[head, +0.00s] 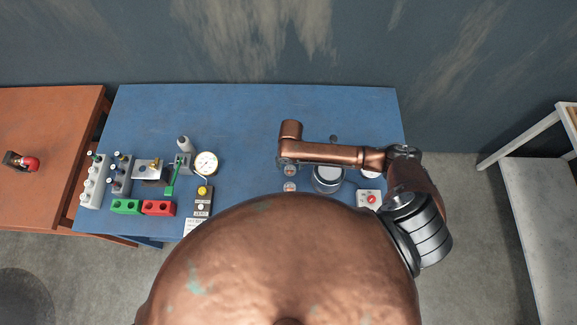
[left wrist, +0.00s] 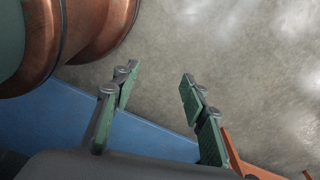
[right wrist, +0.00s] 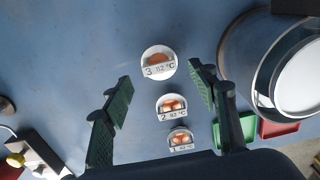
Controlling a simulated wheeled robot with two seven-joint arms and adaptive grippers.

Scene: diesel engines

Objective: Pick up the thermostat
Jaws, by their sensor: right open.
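Three small round thermostats with white rims, copper centres and number labels lie in a column on the blue table. In the right wrist view they are thermostat 3 (right wrist: 158,62), thermostat 2 (right wrist: 171,106) and thermostat 1 (right wrist: 180,140); the labels of 3 and 2 read 82 °C, while that of 1 is too small to read surely. The head view shows two of them (head: 290,170) (head: 290,187). My right gripper (right wrist: 160,78) is open and empty above them, its fingertips on either side of thermostat 3 in the picture. My left gripper (left wrist: 158,73) is open and empty, away from them.
A metal pot (right wrist: 232,62) stands close right of the thermostats. Green (right wrist: 285,154) and red (right wrist: 275,128) trays lie below it in the picture. A dial gauge (head: 206,163) and several fixtures fill the table's left side. The blue table's (head: 240,110) back is mostly clear.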

